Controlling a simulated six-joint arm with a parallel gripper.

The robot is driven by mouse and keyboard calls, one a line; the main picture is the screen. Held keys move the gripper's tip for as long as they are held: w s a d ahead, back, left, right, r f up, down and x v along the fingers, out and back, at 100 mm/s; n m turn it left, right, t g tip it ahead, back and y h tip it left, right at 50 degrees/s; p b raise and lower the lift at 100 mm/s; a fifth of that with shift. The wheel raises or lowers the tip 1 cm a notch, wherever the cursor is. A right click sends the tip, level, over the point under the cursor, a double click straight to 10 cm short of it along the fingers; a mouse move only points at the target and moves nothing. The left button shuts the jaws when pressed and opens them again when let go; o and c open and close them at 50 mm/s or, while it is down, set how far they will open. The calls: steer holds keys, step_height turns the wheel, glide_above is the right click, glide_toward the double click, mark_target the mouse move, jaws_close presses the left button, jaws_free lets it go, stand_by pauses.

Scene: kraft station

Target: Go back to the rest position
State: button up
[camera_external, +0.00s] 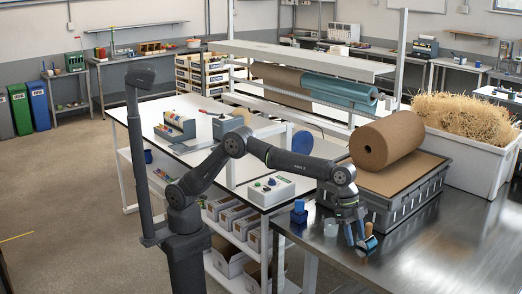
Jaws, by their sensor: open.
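My gripper (361,242) hangs low over the metal table (425,262) at the right, pointing down with its fingers apart. A small tan and blue object (369,230) shows right at the fingers; I cannot tell whether it touches them. My arm reaches from its base at the lower left across to the right and bends down at the wrist. A small blue object (299,213) and a pale translucent cup (330,228) stand on the metal table to the left of the gripper.
A grey crate (405,207) bearing a large brown paper roll (387,140) stands close behind the gripper. A white bin of straw (470,160) is farther right. A control box with buttons (271,190) sits on the white table (190,157). The metal table's right front is clear.

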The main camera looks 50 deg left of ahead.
steer(key=shift+s+d+f+m, duration=0.15)
steer(key=shift+d+f, duration=0.05)
steer(key=shift+d, duration=0.25)
steer(key=shift+s+d+f+m, duration=0.15)
steer(key=shift+d+f, duration=0.05)
steer(key=shift+d, duration=0.2)
steer(key=w+a+r+n, duration=0.1)
steer(key=a+r+n, duration=0.1)
steer(key=a, duration=0.5)
steer(key=w+a+r+n+t, duration=0.1)
steer(key=a+r+n, duration=0.1)
steer(key=a, duration=0.5)
steer(key=shift+w+a+r+n, duration=0.2)
steer(key=shift+r+n, duration=0.1)
steer(key=shift+r, duration=0.1)
steer(key=shift+d, duration=0.1)
